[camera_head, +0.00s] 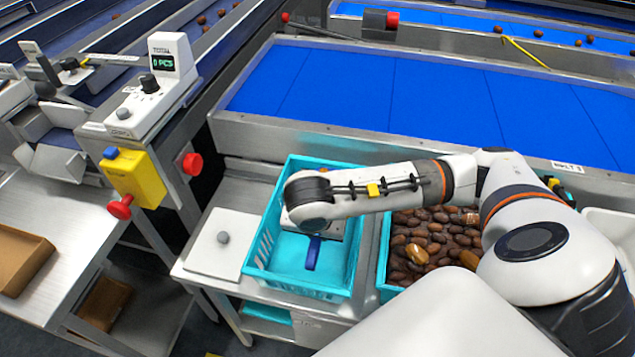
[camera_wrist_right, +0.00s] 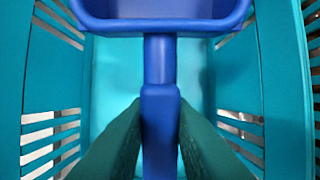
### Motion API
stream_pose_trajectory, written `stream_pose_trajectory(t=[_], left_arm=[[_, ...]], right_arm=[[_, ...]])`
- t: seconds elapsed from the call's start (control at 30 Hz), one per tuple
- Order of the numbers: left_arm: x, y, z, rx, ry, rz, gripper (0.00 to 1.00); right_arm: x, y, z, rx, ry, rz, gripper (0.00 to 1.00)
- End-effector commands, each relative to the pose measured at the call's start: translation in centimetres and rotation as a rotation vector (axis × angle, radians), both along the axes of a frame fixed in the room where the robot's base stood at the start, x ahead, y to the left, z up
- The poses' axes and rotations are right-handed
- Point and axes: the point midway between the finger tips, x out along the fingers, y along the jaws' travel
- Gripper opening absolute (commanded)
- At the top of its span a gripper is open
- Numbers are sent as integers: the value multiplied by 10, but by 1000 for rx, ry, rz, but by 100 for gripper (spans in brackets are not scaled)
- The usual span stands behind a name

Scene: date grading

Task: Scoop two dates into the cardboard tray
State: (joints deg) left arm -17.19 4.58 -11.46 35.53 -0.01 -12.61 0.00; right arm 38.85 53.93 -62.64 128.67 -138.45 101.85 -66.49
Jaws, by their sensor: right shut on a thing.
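A blue scoop (camera_wrist_right: 160,100) is in my right gripper (camera_wrist_right: 160,128), which is shut on its handle in the right wrist view. The visible part of the scoop's bowl, at the top of that view, shows no dates. In the head view the scoop's handle (camera_head: 312,253) shows inside a turquoise crate (camera_head: 357,258), below my right wrist; the arm hides the rest. Brown dates (camera_head: 432,238) fill a second turquoise crate (camera_head: 383,262) to the right, partly behind my arm. A brown cardboard tray (camera_head: 40,258) lies on the left table, cut by the picture edge. My left gripper is not in view.
A scale with a display (camera_head: 164,62) reading 0 PCS and a yellow box with red buttons (camera_head: 135,178) stand between the left table and the crates. A white plate (camera_head: 212,250) lies left of the crate. A blue conveyor (camera_head: 360,95) runs behind.

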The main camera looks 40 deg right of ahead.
Motion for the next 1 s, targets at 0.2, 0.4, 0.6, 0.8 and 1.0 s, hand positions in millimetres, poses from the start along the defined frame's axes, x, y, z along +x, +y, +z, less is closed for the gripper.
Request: stream_pose_trajectory(t=[0.2,0.4,0.6,0.8,1.0], left_arm=[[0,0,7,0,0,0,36],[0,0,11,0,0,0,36],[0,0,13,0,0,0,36],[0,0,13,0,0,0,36],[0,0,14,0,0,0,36]], right_arm=[[0,1,13,-10,-11,1,0],[0,2,23,-18,-19,2,0],[-1,2,28,-25,-22,1,0],[-1,2,28,-25,-23,0,0],[-1,3,30,-28,-26,2,0]])
